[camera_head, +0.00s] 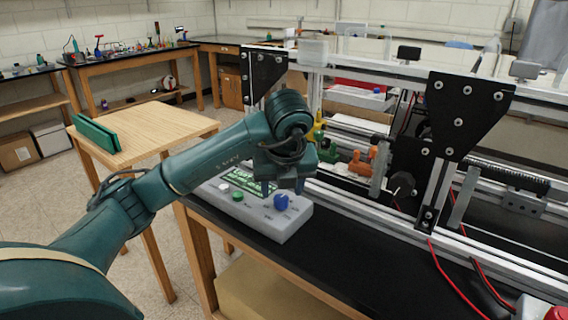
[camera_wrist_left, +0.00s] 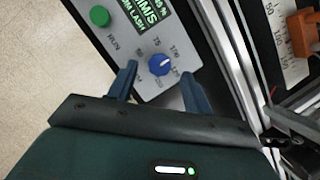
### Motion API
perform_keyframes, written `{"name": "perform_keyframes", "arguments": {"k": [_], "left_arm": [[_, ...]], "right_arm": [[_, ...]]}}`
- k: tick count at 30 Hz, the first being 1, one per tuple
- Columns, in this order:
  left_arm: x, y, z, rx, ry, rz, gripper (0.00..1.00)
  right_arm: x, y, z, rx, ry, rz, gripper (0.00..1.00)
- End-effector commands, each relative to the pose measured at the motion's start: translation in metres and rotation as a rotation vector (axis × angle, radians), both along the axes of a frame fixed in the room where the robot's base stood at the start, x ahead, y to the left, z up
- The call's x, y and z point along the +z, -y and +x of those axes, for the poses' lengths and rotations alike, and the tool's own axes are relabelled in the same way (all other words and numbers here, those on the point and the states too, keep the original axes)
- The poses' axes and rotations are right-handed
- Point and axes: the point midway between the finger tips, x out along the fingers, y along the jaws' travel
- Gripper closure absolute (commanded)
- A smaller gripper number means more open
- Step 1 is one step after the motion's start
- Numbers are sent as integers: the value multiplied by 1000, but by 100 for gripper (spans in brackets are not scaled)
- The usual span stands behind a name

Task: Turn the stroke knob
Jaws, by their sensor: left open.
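The blue stroke knob (camera_head: 281,202) sits at the right end of a grey control box (camera_head: 285,228). In the left wrist view the knob (camera_wrist_left: 160,65) has a white pointer line and a ring of printed numbers around it. My left gripper (camera_head: 282,188) points down over the box, at the knob. In the left wrist view its fingers (camera_wrist_left: 160,74) are open, one on each side of the knob, with gaps between. I cannot tell how far the tips are above the panel. My right gripper is not in view.
The box also carries a green button (camera_wrist_left: 100,16) and a lit green screen (camera_wrist_left: 145,14). It stands on a black bench top (camera_head: 345,260). An aluminium extrusion frame with black plates (camera_head: 462,115) rises behind and right. A wooden table (camera_head: 150,128) stands left.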

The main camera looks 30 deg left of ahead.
Motion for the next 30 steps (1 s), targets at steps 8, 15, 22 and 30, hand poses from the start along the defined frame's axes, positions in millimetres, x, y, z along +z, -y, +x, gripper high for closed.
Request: {"name": "perform_keyframes", "arguments": {"k": [8, 15, 22, 30], "left_arm": [[64, 15, -17, -1, 6, 2, 50], [90, 23, -27, 0, 3, 1, 50], [95, 26, -30, 1, 0, 0, 50], [95, 26, -30, 0, -1, -1, 50]], "right_arm": [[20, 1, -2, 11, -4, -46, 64], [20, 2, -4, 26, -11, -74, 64], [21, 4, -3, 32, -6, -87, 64], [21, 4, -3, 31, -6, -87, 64]]}}
